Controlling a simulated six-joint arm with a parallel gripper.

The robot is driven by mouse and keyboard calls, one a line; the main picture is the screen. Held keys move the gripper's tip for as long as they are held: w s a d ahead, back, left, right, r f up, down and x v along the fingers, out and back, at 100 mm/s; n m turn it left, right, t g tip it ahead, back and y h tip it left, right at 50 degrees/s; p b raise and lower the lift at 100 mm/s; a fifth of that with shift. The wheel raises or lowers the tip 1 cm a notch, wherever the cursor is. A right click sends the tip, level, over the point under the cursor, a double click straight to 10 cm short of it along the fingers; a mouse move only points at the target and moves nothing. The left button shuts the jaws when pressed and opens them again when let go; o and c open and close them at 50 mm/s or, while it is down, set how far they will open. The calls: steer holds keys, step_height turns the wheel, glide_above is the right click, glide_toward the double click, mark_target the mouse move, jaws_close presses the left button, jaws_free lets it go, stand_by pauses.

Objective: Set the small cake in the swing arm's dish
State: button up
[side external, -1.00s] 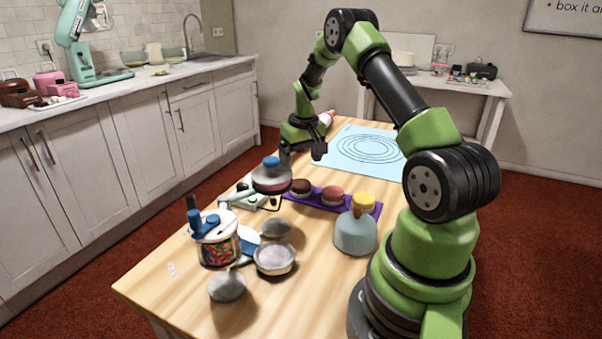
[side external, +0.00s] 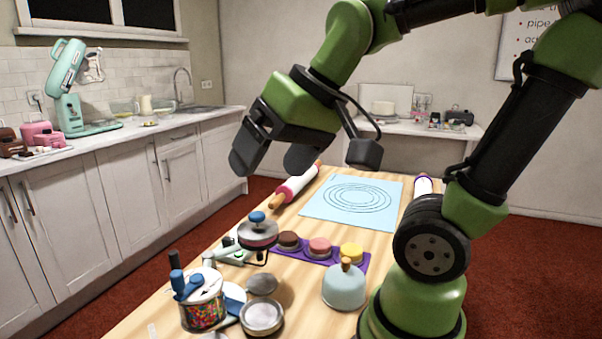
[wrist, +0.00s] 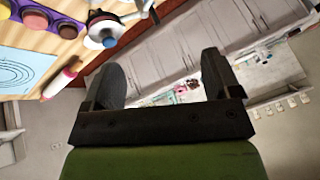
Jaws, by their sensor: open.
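Three small cakes, brown (side external: 288,239), pink (side external: 319,246) and yellow (side external: 351,251), sit in a row on a purple tray (side external: 276,253); the row also shows at the upper left of the wrist view (wrist: 37,18). Left of the tray is a round dish with a grey top and blue knob (side external: 258,231), beside a pale green arm (side external: 225,243). What lies under the top is hidden. The blue knob also shows in the wrist view (wrist: 109,42). My gripper (side external: 273,158) is open and empty, high above the table; its fingers also frame the wrist view (wrist: 162,85).
A blue-grey dome with a wooden knob (side external: 344,288) stands in front of the tray. A sprinkle jar (side external: 203,302) and small metal bowls (side external: 262,318) are at front left. A rolling pin (side external: 296,186) and blue mat (side external: 318,208) lie behind.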

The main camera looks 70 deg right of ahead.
steer(key=shift+o, duration=0.6)
steer(key=shift+n+t+y, duration=0.3)
steer(key=shift+t+y, duration=0.1)
steer(key=shift+y, duration=0.1)
steer(key=s, duration=0.1)
steer(key=s+a, duration=0.1)
steer(key=s, duration=0.1)
steer(key=s+a, duration=0.1)
steer(key=shift+s+a+f, duration=0.25)
steer(key=shift+s+f, duration=0.05)
steer(key=shift+f, duration=0.05)
